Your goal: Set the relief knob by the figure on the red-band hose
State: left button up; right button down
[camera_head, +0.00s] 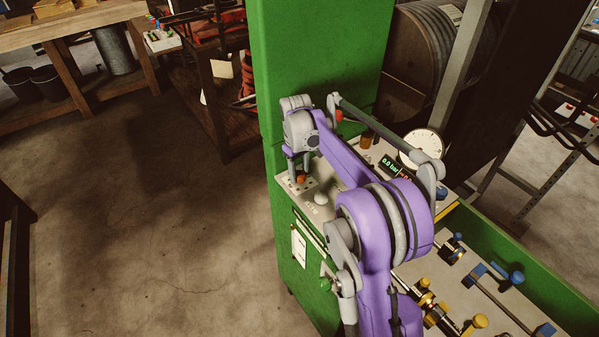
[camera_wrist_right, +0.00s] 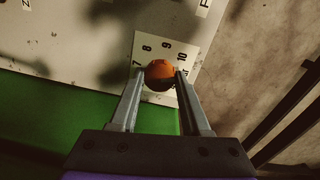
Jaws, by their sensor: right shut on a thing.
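My right gripper (camera_head: 298,168) reaches down to the control panel (camera_head: 345,155) of the green machine. In the right wrist view its two fingers (camera_wrist_right: 160,78) are shut on the round orange relief knob (camera_wrist_right: 160,72), one on each side. The knob also shows in the head view (camera_head: 301,179), under the fingers. A white scale plate (camera_wrist_right: 166,46) lies beneath the knob, with the figures 7, 8, 9 and 10 readable around it. The knob's pointer cannot be made out. I cannot pick out a red-band hose. My left gripper is out of view.
A white gauge (camera_head: 421,146) and a lit pressure display (camera_head: 391,166) sit on the panel. A white knob (camera_head: 320,198) stands beside the scale plate. A tray with blue and yellow fittings (camera_head: 480,321) is at lower right. The floor (camera_head: 160,230) at left is clear.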

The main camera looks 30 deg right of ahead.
aim_at(298, 173)
jog(key=m, duration=0.6)
jog(key=shift+m, duration=0.3)
jog(key=m, duration=0.5)
jog(key=shift+m+g, duration=0.3)
jog(key=shift+m, duration=0.1)
jog(key=shift+c, duration=1.8)
grip_release()
jog(key=shift+r, duration=0.1)
notch_tip(298, 173, up, 11)
jog(key=shift+w, duration=0.25)
